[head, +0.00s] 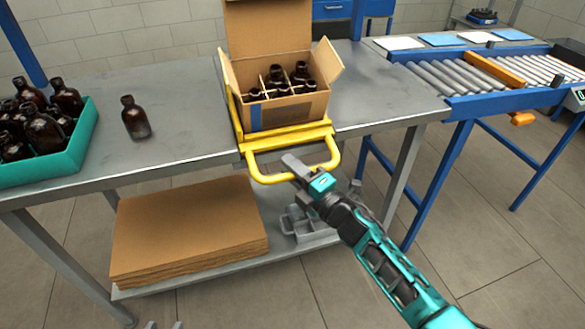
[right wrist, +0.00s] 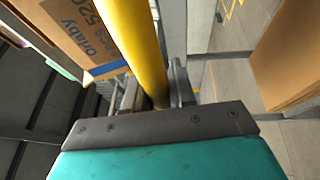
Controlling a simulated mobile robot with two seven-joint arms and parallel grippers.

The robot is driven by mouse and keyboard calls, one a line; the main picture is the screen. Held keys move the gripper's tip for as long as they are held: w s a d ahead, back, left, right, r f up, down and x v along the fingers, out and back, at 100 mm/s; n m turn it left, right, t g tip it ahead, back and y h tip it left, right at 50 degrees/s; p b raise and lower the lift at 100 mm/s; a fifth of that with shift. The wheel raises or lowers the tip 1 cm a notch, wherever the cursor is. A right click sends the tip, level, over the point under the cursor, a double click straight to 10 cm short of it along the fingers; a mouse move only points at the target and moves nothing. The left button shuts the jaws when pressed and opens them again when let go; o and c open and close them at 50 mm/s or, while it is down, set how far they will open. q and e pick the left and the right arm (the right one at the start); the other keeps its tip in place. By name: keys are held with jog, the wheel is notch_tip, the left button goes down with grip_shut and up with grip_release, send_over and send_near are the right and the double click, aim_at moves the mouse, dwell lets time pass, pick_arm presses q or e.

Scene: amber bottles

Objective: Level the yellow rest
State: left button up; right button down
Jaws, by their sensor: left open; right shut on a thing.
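The yellow rest (head: 288,137) sits at the front edge of the grey table, with an open cardboard box (head: 290,113) on it. Its looped handle (head: 263,178) sticks out past the edge toward me. The exact tilt of the rest is hard to tell. My right gripper (head: 295,165) is shut on the front bar of the handle. In the right wrist view the yellow bar (right wrist: 148,50) runs between the fingers. Only the tips of my left gripper (head: 164,325) show at the bottom edge, apart and empty, far from the rest.
Several amber bottles stand in the box's dividers. One bottle (head: 134,118) stands alone on the table (head: 185,100). A teal crate (head: 82,137) of bottles is at the left. Flat cardboard (head: 190,230) lies on the lower shelf. A roller conveyor (head: 450,85) is at the right.

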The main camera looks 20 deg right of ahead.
pick_arm(q)
jog(key=r+p, duration=0.1)
jog(key=a+r+p, duration=0.1)
jog(key=p, duration=0.1)
jog(key=s+a+r+p, duration=0.1)
jog(key=p, duration=0.1)
jog(key=shift+y, duration=0.4)
pick_arm(e)
jog(key=r, duration=0.1)
jog(key=r+g, duration=0.1)
jog(key=shift+s+r+h, duration=0.2)
jog(key=shift+r+h, duration=0.1)
jog(key=shift+h, duration=0.1)
pick_arm(q)
jog(key=shift+d, duration=0.15)
jog(key=shift+d+r, duration=0.15)
pick_arm(e)
jog(key=c, duration=1)
grip_release()
jog(key=shift+f+m, duration=0.1)
jog(key=shift+m, duration=0.2)
jog(key=shift+c, duration=0.2)
jog(key=shift+s, duration=0.1)
pick_arm(q)
jog(key=shift+w+r, duration=0.1)
jog(key=shift+w, duration=0.05)
pick_arm(e)
jog(key=v, duration=1.2)
jog(key=shift+s+d, duration=0.25)
jog(key=shift+s, duration=0.1)
